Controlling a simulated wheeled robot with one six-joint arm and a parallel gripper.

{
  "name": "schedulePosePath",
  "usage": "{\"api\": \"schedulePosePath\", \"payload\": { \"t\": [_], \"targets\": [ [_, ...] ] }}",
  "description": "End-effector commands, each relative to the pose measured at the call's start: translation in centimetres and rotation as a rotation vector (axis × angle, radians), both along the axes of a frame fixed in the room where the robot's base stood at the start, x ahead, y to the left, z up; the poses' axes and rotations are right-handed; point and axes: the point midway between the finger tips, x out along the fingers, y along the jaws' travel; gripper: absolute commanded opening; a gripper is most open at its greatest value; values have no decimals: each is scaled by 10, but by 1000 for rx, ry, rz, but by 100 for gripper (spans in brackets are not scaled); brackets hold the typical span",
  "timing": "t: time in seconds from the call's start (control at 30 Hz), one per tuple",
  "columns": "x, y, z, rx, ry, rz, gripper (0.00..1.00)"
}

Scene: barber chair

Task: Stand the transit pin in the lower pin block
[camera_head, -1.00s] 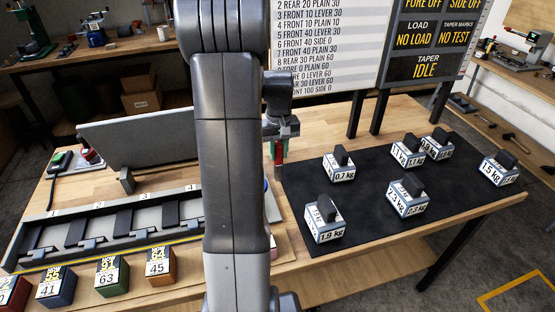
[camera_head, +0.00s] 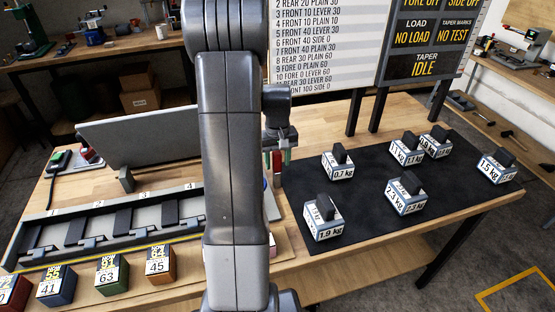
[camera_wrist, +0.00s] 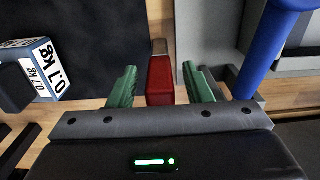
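The red piece (camera_head: 277,168), which I take to be the transit pin, shows upright beside my arm in the head view. In the wrist view it is a red block (camera_wrist: 160,80) with a pale metal end (camera_wrist: 159,47). My gripper (camera_wrist: 161,88) has two green fingers, spread with a gap on each side of the red piece, so it is open around it without visible contact. In the head view my gripper (camera_head: 276,158) is partly behind my arm. I cannot make out the lower pin block or whether the pin is seated in it.
A blue cylinder (camera_wrist: 270,45) stands close right of my fingers. A black mat (camera_head: 375,215) with several labelled weights lies to the right. A tray with numbered slots (camera_head: 45,225) and several coloured blocks are at the left. A display board (camera_head: 325,45) stands behind.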

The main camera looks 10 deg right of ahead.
Motion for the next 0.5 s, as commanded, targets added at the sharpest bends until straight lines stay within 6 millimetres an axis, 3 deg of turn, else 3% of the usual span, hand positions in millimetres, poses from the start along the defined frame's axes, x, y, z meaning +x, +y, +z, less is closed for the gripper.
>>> {"api": "schedulePosePath", "payload": {
  "t": [0.27, 0.5],
  "targets": [
    [1, 0, 14, -1, -3, 0, 45],
    [1, 0, 66, -2, -6, 0, 45]
  ]
}}
